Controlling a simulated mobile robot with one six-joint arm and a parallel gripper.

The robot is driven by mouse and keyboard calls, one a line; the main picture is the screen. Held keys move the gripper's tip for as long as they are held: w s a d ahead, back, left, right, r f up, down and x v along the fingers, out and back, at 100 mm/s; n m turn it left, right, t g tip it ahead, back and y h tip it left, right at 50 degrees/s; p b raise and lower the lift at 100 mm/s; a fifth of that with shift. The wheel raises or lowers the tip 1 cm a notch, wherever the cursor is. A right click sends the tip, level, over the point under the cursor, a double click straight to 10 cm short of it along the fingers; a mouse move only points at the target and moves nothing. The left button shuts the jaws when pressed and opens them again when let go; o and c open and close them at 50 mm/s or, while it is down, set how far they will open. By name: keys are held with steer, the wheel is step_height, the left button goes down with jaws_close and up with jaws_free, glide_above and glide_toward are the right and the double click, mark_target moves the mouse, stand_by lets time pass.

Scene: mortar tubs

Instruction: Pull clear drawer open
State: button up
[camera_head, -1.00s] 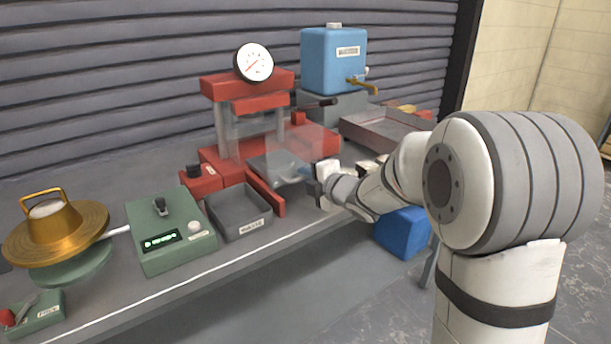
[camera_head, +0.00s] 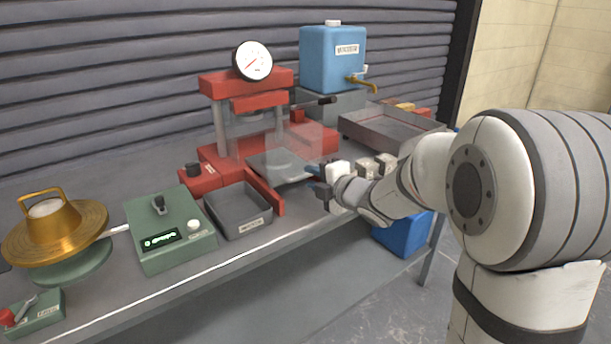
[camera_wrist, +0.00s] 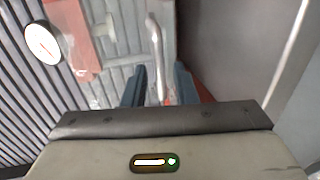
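The clear drawer (camera_head: 303,140) is a see-through box-like front on the red press (camera_head: 215,160), in the middle of the head view. Through it a grey plate (camera_head: 275,165) shows. In the wrist view a pale upright bar handle (camera_wrist: 157,50) stands out from the clear panel (camera_wrist: 125,35). My gripper (camera_wrist: 160,85) is open, with its two dark blue fingers apart and the handle's lower end showing between them. I cannot tell whether a finger touches it. In the head view my gripper (camera_head: 312,180) is at the front right of the clear drawer.
A blue tank (camera_head: 333,60) and a metal tray (camera_head: 405,138) stand behind and right. Small pale blocks (camera_head: 375,165) lie near my wrist. A blue bin (camera_head: 400,235) is below the bench.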

steer(key=v, duration=0.4)
steer(key=shift+s+d+r, duration=0.1)
steer(key=shift+s+d, duration=0.05)
steer(key=shift+s, duration=0.1)
steer(key=s+d+r+m+g+h+p, duration=0.1)
steer(key=s+d+r+m+h+p, duration=0.2)
steer(key=s+d+m+h+p, duration=0.25)
steer(key=s+d+r+m+g+h+p, duration=0.1)
steer(key=s+d+r+m+h+p, duration=0.2)
steer(key=d+m, duration=0.4)
steer(key=s+a+r+m+g+p, duration=0.1)
steer(key=s+a+m+g+p, duration=0.1)
steer(key=s+m+g+p, duration=0.5)
steer(key=s+m+g, duration=0.1)
steer(key=s+m, duration=0.4)
steer(key=s, duration=0.7)
steer(key=shift+s+r+m+h, duration=0.2)
steer(key=shift+s+m+h, duration=0.15)
